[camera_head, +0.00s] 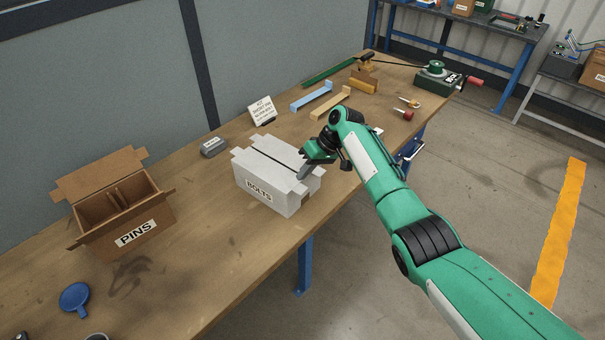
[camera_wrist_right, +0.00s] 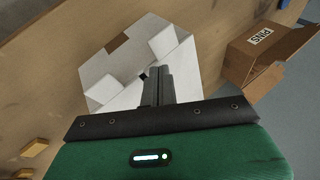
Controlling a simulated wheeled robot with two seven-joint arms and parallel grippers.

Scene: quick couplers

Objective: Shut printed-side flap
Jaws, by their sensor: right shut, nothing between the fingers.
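The white box (camera_head: 268,200) marked BOLTS stands on the workbench. Its printed face is toward the front of the bench. Pale flaps lie over most of its top, with a dark slit between them, and small flaps stick out at its ends. In the right wrist view the white box (camera_wrist_right: 112,67) lies beyond the fingers. My right gripper (camera_head: 302,174) is at the right end of the box top, fingers together and empty. Its fingers (camera_wrist_right: 156,74) hide part of the box in the wrist view; I cannot tell whether they touch a flap. My left gripper is not in view.
An open brown box (camera_head: 160,215) marked PINS stands at the left, flaps raised. A grey block (camera_head: 214,147) and a white sign (camera_head: 262,110) are behind the white box. A blue round piece (camera_head: 75,298) lies front left. Bare bench separates the boxes.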

